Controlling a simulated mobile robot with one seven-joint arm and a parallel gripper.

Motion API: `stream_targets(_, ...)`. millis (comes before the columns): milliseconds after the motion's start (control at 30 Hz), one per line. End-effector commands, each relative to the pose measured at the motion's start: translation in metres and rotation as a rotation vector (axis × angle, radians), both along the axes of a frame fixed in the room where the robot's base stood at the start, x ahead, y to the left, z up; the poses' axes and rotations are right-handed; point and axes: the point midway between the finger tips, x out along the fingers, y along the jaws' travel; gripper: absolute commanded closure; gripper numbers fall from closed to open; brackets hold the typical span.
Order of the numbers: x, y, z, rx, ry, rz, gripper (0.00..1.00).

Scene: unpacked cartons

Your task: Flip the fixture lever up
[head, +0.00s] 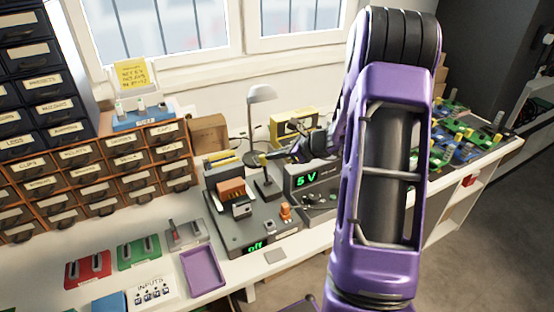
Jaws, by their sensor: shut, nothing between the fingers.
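The grey fixture (240,238) stands on the bench in the middle of the view, with a green display reading "off" (255,247) on its front. It carries an orange-brown block and an orange knob (285,212). A dark upright stick with a yellowish tip (267,184) rises at its back right; it looks like the lever, but I cannot be sure. My gripper (271,157) is small and dark, reaching in from the right close to the top of this stick. It is shut and holds nothing. I cannot tell whether it touches the stick.
A box reading "5 V" (306,181) stands right of the fixture, below my gripper. A grey lamp (261,94) and a yellow device (293,123) stand behind. A purple tray (203,268) lies at the front left. Drawers fill the left; green and blue boards lie at the right.

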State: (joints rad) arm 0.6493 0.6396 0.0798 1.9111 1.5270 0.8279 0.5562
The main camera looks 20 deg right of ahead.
Motion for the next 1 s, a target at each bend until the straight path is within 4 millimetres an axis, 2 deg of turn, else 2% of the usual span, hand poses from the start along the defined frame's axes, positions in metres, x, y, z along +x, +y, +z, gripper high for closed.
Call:
stream_targets(500, -0.001, -0.001, 0.016, 0.0, 0.001, -0.002, 1.0)
stream_targets(1000, -0.002, -0.004, 0.02, -0.001, 0.0, -0.001, 1.0)
